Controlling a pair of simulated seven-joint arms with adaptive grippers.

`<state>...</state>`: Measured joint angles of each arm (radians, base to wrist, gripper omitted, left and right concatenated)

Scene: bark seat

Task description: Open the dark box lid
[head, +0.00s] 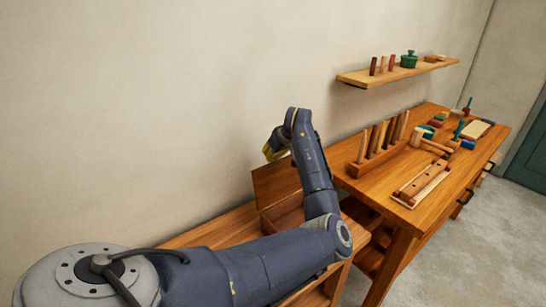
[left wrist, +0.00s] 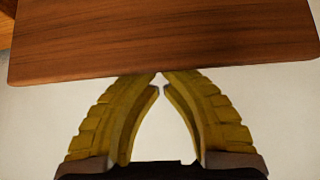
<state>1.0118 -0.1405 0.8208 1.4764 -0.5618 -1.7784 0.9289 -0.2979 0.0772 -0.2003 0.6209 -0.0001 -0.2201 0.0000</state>
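The dark brown box (head: 287,214) sits on the low wooden bench by the wall, partly hidden behind my left arm. Its lid (head: 273,183) stands raised, tilted up at the wall side. My left gripper (head: 272,153) is above the raised lid in the head view. In the left wrist view a dark wooden panel, apparently the lid (left wrist: 160,40), spans the top. The yellow fingers of my left gripper (left wrist: 160,78) have their tips nearly together at its edge; I cannot tell whether they touch it. My right gripper is not in view.
A taller wooden workbench (head: 425,180) on the right holds a peg rack (head: 375,153), a mallet (head: 430,143) and coloured blocks. A wall shelf (head: 395,73) holds pegs and a green pot (head: 409,60). The floor at the right front is clear.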

